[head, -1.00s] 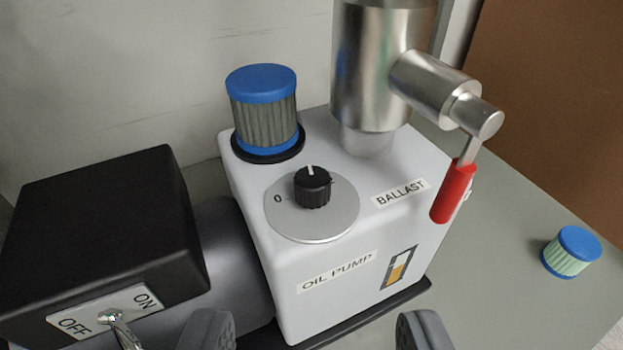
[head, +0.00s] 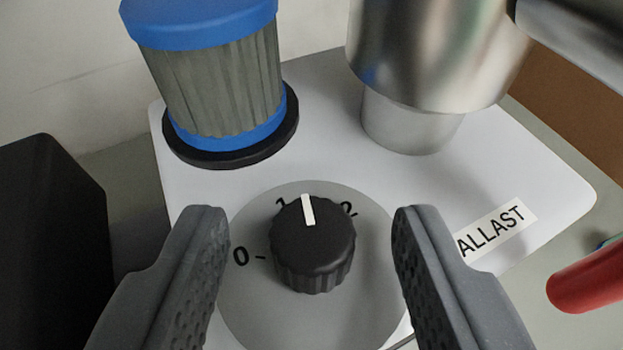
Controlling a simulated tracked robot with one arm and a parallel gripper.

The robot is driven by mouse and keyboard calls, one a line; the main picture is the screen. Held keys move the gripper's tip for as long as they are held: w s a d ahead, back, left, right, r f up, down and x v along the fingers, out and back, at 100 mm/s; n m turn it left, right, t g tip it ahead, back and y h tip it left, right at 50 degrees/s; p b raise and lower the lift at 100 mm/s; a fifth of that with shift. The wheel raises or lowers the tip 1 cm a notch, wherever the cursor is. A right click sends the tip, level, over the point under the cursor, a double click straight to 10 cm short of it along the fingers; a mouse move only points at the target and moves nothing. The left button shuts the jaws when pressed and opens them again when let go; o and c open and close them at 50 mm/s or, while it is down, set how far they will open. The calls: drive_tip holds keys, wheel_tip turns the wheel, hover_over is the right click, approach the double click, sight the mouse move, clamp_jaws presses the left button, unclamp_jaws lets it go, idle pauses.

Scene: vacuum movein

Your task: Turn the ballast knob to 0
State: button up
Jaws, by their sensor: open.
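The ballast knob (head: 312,250) is a black ribbed knob on a round grey dial plate (head: 265,318), on top of the white oil pump (head: 330,120). Its white pointer line points up, just right of the mark 1. The mark 0 is at the left of the dial and the 2 at the upper right. My gripper (head: 312,225) is open, with one grey finger to the left of the knob and one to the right. There is a gap on both sides and no contact shows. The ballast label (head: 492,232) is partly hidden by my right finger.
A blue-capped filter (head: 215,85) stands behind the knob at the left. A metal cylinder (head: 435,60) rises behind at the right. A red handle (head: 590,278) is at the right edge. A black box (head: 45,250) stands at the left.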

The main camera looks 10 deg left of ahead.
drive_tip(key=shift+w+f, duration=0.3)
drive_tip(key=shift+w, duration=0.15)
